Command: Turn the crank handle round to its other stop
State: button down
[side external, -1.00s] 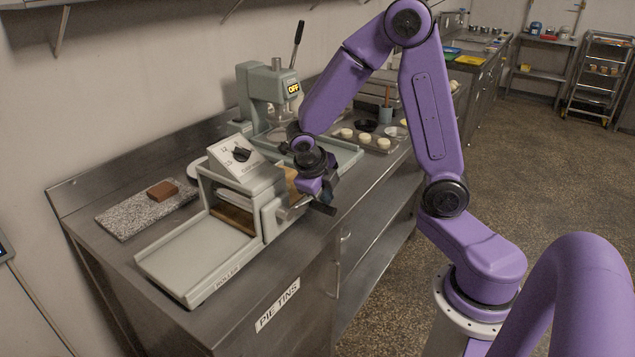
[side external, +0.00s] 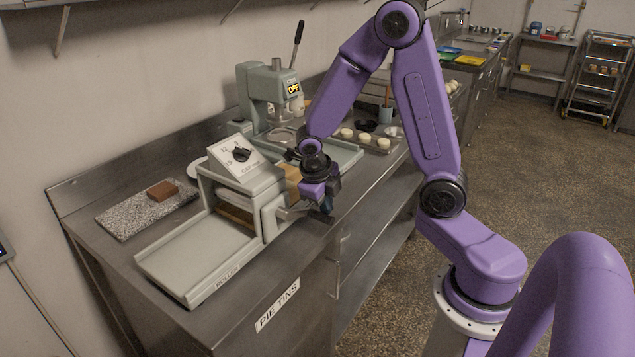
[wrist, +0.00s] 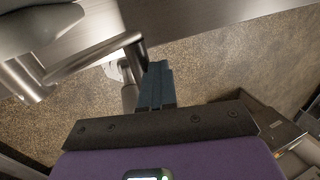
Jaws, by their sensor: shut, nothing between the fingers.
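The dough roller machine (side external: 243,188) stands on the steel counter, with a feed tray at its front left and a dial on top. Its crank handle (side external: 288,213) is on the right side, partly hidden by my gripper (side external: 325,214). In the wrist view a metal crank arm (wrist: 95,50) runs in from the left, and a grip (wrist: 130,92) hangs from its end. My gripper's fingers (wrist: 157,85) are shut and empty, right beside the grip. I cannot tell whether they touch it.
A grey press (side external: 265,95) with an OFF display stands behind the roller. A speckled slab (side external: 125,215) with a brown block (side external: 162,190) lies at the left. A tray with pale rounds (side external: 364,138) is farther back.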

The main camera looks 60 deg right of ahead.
jog(key=d+r, duration=0.4)
jog(key=r, duration=0.9)
jog(key=s+a+f+m+y, duration=0.2)
jog(key=s+a+m, duration=0.6)
jog(key=a+m, duration=0.45)
jog(key=s+a+f+m+y, duration=0.1)
jog(key=s+a+m, duration=0.1)
jog(key=s+m, duration=0.3)
jog(key=s+a+m+y, duration=0.1)
jog(key=s+a+m, duration=0.2)
jog(key=s+m, duration=0.3)
jog(key=shift+s+f, duration=0.35)
jog(key=shift+s, duration=0.6)
